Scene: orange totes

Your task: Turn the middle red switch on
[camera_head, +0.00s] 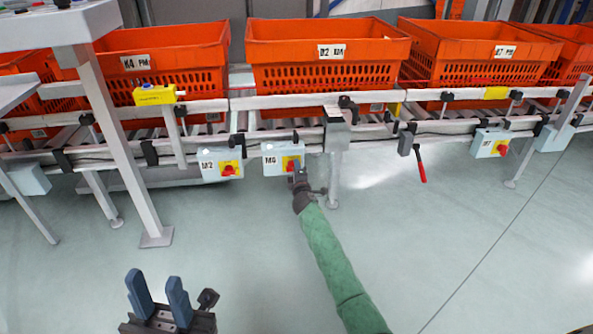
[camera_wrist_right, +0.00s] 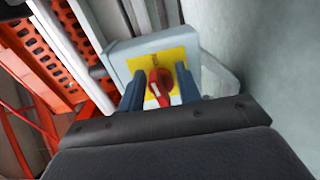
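The middle red switch (camera_wrist_right: 160,87) is a red rotary knob on a yellow plate. It is on the front of a grey box (camera_head: 270,161) labelled M6, fixed under the conveyor rail. In the head view my right gripper (camera_head: 297,170) is at this box and partly covers the knob. In the right wrist view its two blue-grey fingers (camera_wrist_right: 160,90) stand on either side of the knob, with yellow plate showing between each finger and the knob. The knob's pale mark runs slightly tilted. My left gripper (camera_head: 158,287) is open and empty over the floor at lower left.
Another box (camera_head: 211,164) with a red switch is just left, and a third box (camera_head: 482,144) is further right. A red-handled lever (camera_head: 421,167) and a metal leg (camera_head: 334,175) are nearby. Orange totes (camera_head: 325,75) stand on the conveyor above. The floor in front is clear.

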